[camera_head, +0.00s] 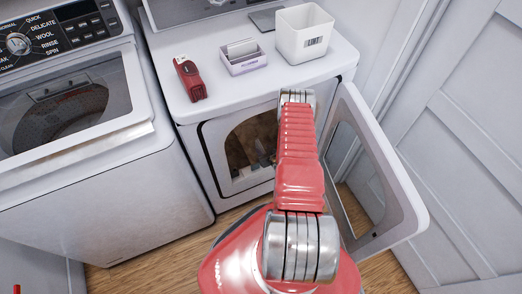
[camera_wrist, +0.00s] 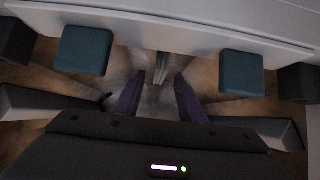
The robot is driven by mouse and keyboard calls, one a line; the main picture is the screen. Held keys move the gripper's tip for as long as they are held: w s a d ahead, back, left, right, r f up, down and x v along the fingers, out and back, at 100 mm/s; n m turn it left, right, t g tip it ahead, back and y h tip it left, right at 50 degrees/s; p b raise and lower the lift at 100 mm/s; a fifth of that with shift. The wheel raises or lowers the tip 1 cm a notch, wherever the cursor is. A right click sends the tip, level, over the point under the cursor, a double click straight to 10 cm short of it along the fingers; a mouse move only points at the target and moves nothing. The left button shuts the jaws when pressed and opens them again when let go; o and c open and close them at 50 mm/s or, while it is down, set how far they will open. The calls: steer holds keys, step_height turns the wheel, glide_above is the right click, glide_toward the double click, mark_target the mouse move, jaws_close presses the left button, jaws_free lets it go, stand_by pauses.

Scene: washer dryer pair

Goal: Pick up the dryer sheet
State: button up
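A small white and lilac box (camera_head: 245,64) stands on the dryer top in the head view. White dryer sheets (camera_head: 241,46) stick up out of it. My gripper is hidden behind my red arm in the head view; the arm reaches toward the dryer's open front, below and to the right of the box. In the wrist view my gripper (camera_wrist: 162,62) is open, its two teal pads wide apart. Dark purple shapes and a grey patch show between and below the pads; I cannot tell what they are. No dryer sheet is recognisable in the wrist view.
The dryer (camera_head: 222,94) has its door (camera_head: 392,170) swung open to the right, beside my arm. A red object (camera_head: 189,78) and a white bin (camera_head: 303,35) flank the box. The washer (camera_head: 95,190) stands left. A white panelled door (camera_head: 455,130) closes off the right.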

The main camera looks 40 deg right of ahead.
mark_target(262, 148)
steer(key=shift+x, duration=1.55)
jaws_close()
